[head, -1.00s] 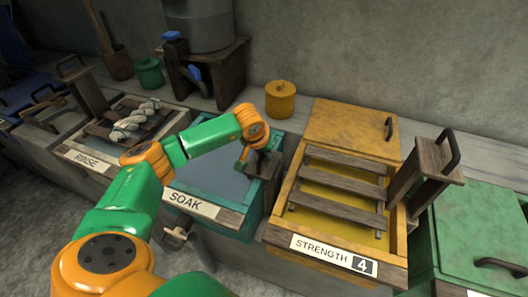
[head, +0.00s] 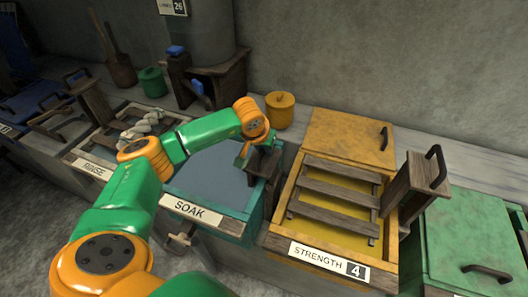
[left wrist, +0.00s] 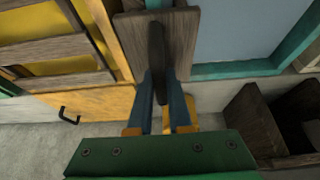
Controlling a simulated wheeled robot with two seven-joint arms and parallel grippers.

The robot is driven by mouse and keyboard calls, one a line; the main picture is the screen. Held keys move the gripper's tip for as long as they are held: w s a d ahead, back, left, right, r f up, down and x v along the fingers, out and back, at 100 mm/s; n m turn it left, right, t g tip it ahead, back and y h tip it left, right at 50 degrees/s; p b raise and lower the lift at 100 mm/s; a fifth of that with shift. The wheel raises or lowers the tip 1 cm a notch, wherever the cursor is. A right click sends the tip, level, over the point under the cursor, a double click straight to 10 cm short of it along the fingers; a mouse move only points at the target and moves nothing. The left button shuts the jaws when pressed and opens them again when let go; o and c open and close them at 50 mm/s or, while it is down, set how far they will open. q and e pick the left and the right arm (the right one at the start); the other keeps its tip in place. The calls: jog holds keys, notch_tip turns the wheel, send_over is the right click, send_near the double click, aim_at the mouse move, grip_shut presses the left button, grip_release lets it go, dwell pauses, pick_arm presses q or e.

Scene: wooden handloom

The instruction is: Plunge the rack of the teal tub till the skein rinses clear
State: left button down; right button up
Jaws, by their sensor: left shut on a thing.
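The teal tub (head: 238,224), labelled SOAK, stands in the middle of the head view, full of flat grey-blue liquid (head: 215,168). Its rack's wooden upright (head: 263,166) rises at the tub's right side. My left gripper (head: 262,147) is at the top of this upright. In the left wrist view its blue fingers (left wrist: 163,92) are shut on the dark handle (left wrist: 156,50) of the upright board (left wrist: 183,40). I see no slats or skein in the teal tub. A pale twisted skein (head: 142,125) lies on the slatted rack of the RINSE tub. My right gripper is out of view.
The yellow tub (head: 297,252), labelled STRENGTH 4, stands close on the right, with its slatted rack (head: 338,186) raised. A green lid (head: 480,245) is farther right. A yellow pot (head: 280,112) and a dark wooden stand (head: 212,85) are behind.

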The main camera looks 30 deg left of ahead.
pick_arm(q)
notch_tip(320, 180, up, 10)
jog(key=p, duration=0.6)
jog(key=shift+f, duration=0.25)
grip_release()
jog(key=shift+w+d+f, duration=0.1)
jog(key=shift+w+f, duration=0.05)
notch_tip(320, 180, up, 7)
jog(key=p, duration=0.5)
jog(key=shift+p, duration=0.4)
